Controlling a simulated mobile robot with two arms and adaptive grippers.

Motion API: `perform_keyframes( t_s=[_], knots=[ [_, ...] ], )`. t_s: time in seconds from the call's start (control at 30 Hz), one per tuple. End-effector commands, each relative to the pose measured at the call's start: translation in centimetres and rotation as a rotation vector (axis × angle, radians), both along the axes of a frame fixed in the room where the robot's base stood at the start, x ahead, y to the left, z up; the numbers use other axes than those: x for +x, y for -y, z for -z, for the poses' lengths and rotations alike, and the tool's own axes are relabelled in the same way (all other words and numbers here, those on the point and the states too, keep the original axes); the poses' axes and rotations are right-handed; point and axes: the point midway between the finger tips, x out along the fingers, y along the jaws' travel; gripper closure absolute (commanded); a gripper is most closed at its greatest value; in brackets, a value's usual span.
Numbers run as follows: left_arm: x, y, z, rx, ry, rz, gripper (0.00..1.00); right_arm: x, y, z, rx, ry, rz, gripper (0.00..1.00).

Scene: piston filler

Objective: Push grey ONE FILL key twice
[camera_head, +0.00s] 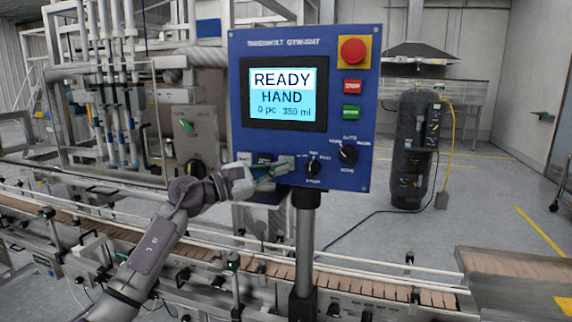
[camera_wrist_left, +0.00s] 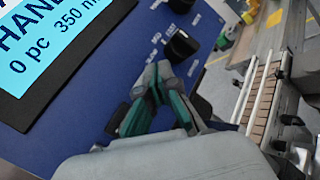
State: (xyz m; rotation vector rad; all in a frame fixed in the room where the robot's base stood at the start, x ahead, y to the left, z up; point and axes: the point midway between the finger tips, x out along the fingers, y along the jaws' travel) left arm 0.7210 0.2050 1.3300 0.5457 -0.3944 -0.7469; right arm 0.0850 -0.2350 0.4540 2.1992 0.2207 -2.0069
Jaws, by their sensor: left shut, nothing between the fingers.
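The blue control panel (camera_head: 215,0) is not the point of contact alone; its lower row holds small keys. A grey key (camera_head: 286,162) sits at my left gripper's fingertips, left of a black knob (camera_head: 313,166); its label is unreadable. My left gripper (camera_head: 272,170) is shut and empty, its tips at or just before the panel; I cannot tell whether they touch the key. In the left wrist view the shut fingers (camera_wrist_left: 158,80) cover the key. The screen (camera_head: 282,94) reads READY, HAND, 0 pc, 350 ml. My right gripper is out of view.
A pale key (camera_head: 244,158) and a dark key (camera_head: 262,158) lie left of the fingertips. A second black knob (camera_head: 348,153), green button (camera_head: 351,113), red button (camera_head: 352,86) and red mushroom button (camera_head: 354,50) are on the right. A conveyor (camera_head: 380,287) runs below.

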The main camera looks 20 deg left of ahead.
Motion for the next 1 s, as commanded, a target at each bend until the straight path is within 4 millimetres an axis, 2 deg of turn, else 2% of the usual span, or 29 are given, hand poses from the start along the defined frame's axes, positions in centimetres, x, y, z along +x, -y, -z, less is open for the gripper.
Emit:
perform_keyframes(
  t_s=[1.0],
  knots=[
    [0.95,0.04,-0.01,0.000,0.000,0.000,1.00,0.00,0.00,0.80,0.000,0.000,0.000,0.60]
  ],
)
